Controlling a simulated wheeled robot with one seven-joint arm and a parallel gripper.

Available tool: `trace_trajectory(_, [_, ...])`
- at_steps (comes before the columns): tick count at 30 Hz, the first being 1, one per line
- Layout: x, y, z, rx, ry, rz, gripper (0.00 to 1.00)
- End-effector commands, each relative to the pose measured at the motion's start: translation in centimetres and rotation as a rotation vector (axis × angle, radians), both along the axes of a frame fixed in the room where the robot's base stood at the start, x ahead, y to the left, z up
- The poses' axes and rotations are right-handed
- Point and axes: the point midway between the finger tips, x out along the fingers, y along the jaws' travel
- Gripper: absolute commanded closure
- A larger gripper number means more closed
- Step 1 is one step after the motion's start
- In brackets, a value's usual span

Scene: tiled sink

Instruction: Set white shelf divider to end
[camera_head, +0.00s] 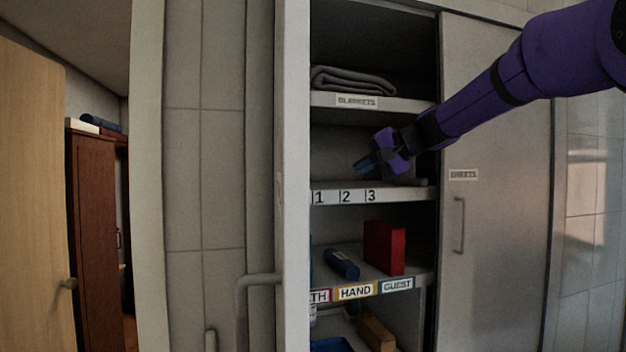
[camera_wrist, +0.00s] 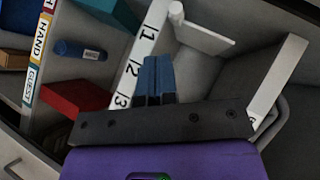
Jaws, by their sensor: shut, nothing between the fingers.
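My gripper (camera_head: 368,164) reaches from the right into the cabinet, at the level of the shelf marked 1, 2, 3 (camera_head: 402,190). In the wrist view its blue fingers (camera_wrist: 158,62) are together and empty, near the 2 and 3 labels. A white piece with a flat panel and a rounded end (camera_wrist: 203,38), which looks like the shelf divider, is beyond the fingertips near the 1 label, apart from them. I cannot make it out in the head view, where the cabinet's left edge may hide it.
The shelf above holds a folded grey blanket (camera_head: 352,80). The shelf below holds a red box (camera_head: 384,247) and a blue rolled item (camera_head: 341,263). A closed grey door marked SHEETS (camera_head: 495,220) stands right of the opening; a pale upright panel (camera_head: 296,150) bounds its left.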

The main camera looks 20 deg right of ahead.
Motion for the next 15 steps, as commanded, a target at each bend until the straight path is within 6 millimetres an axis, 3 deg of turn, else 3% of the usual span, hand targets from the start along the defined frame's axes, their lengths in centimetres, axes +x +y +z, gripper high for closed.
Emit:
trace_trajectory(1, [1.6,-0.5,0.4,0.025,-0.016,-0.011,1.00])
trace_trajectory(4, [3.5,-1.1,1.3,0.067,-0.043,-0.026,1.00])
trace_trajectory(9, [4.9,-1.3,1.7,0.093,-0.062,-0.034,1.00])
trace_trajectory(15, [6.5,0.1,1.0,0.094,-0.062,-0.032,1.00])
